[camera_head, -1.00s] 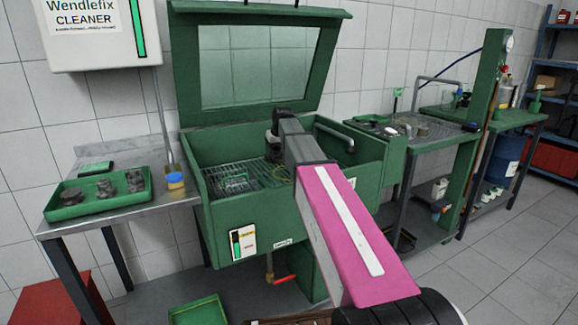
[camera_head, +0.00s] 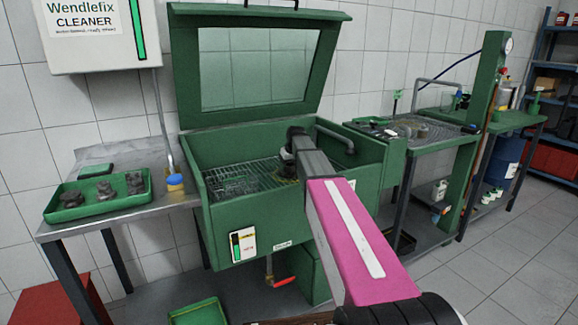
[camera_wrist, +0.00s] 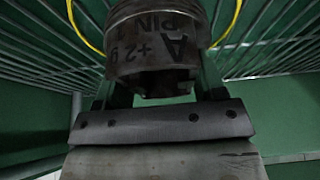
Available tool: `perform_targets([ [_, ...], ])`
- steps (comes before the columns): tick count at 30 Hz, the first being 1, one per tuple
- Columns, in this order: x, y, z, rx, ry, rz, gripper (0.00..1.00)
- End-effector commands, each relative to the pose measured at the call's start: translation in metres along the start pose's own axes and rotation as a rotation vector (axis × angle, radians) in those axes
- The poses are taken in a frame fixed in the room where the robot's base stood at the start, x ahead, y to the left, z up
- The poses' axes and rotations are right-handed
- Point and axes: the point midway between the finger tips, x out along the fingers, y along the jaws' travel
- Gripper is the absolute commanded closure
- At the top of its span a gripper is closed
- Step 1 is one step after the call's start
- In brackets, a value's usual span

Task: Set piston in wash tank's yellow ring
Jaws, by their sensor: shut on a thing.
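The piston (camera_wrist: 155,45), a grey metal cylinder marked with dark letters, is between the fingers of my gripper (camera_wrist: 163,85) in the wrist view. My gripper is shut on it. The yellow ring (camera_wrist: 233,22) shows as arcs on both sides of the piston, over the wire rack; its middle is hidden behind the piston. In the head view my gripper (camera_head: 289,160) is down inside the green wash tank (camera_head: 225,205), right of the tank's middle, and hides most of the ring. I cannot tell whether the piston touches the rack.
A wire basket (camera_head: 236,184) sits on the rack at the tank's left. The raised lid (camera_head: 185,70) stands behind, and a grey pipe (camera_head: 337,138) is at the back right. A green tray (camera_head: 68,213) with several dark parts lies on the left bench.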

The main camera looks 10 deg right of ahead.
Motion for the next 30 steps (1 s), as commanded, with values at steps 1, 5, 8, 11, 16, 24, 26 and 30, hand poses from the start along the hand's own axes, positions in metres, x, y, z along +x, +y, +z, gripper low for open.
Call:
perform_targets([
  [1,-0.001,0.0,-0.001,0.0,0.001,0.0,0.79],
  [5,-0.001,0.0,-0.001,0.0,0.001,0.0,0.79],
  [8,0.002,0.0,0.001,0.0,0.001,0.0,0.79],
  [11,0.002,0.0,0.001,0.0,0.0,0.0,0.11],
  [16,0.002,0.0,0.001,0.0,0.0,0.0,0.11],
  [24,-0.009,0.0,0.0,0.0,0.001,0.001,0.11],
  [26,-0.017,0.0,0.0,0.0,0.002,0.001,0.11],
  [30,-0.043,0.0,0.001,0.0,0.003,0.001,0.11],
])
